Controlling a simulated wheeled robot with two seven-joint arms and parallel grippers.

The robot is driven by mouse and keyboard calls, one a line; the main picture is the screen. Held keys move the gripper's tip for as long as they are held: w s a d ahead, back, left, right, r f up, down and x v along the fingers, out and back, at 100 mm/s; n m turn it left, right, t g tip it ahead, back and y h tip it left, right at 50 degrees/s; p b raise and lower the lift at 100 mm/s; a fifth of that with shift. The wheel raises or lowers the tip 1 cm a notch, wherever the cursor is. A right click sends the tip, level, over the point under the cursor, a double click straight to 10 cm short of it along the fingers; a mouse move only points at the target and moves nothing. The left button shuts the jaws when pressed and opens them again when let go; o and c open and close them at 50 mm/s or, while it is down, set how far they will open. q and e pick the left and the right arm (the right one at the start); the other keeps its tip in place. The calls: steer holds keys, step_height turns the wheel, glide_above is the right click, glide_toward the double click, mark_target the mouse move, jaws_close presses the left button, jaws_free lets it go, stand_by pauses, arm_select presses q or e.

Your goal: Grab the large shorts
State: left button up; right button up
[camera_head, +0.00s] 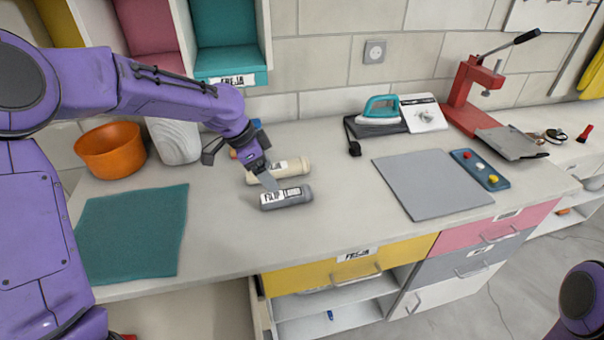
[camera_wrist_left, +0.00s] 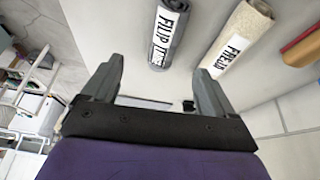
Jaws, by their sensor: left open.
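Two rolled cloth bundles lie side by side on the counter. The grey roll (camera_head: 302,196) has a white label reading FILIP, and the cream roll (camera_head: 300,176) behind it has a label reading FREJA in the wrist view. I cannot tell from the rolls which is the large shorts. My left gripper (camera_head: 268,180) is open at the left ends of the rolls. In the left wrist view, the open, empty fingers (camera_wrist_left: 160,72) point towards the grey roll (camera_wrist_left: 163,58), with the cream roll (camera_wrist_left: 250,22) to its right. My right gripper is out of view.
An orange bowl (camera_head: 110,150), a white vase (camera_head: 175,142) and a teal cloth (camera_head: 132,232) are at the left. A grey mat (camera_head: 432,184), a teal iron (camera_head: 381,108) and a red press (camera_head: 466,95) are at the right. The counter's front middle is clear.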

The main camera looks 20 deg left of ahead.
mark_target(283, 191)
arm_select(q)
steer(key=shift+w+d+f, duration=0.1)
steer(key=shift+w+f, duration=0.6)
steer(key=shift+s+x, duration=0.15)
steer(key=shift+x, duration=0.45)
steer(key=shift+s+x, duration=0.15)
steer(key=shift+x, duration=0.5)
steer(key=shift+w+d+f+p, duration=0.15)
steer(key=shift+d+f+p, duration=0.15)
steer(key=shift+f, duration=0.1)
steer(key=x, duration=0.1)
steer(key=p+x, duration=0.1)
steer(key=x, duration=0.3)
steer(key=shift+w+a+f, duration=0.2)
steer(key=shift+w+a, duration=0.1)
steer(key=shift+w, duration=0.05)
steer(key=shift+s, duration=0.1)
steer(key=shift+c, duration=1)
steer(key=c, duration=1)
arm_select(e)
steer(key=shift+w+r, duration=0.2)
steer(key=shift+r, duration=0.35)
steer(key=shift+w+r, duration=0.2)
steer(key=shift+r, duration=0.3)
arm_select(q)
steer(key=shift+c, duration=0.2)
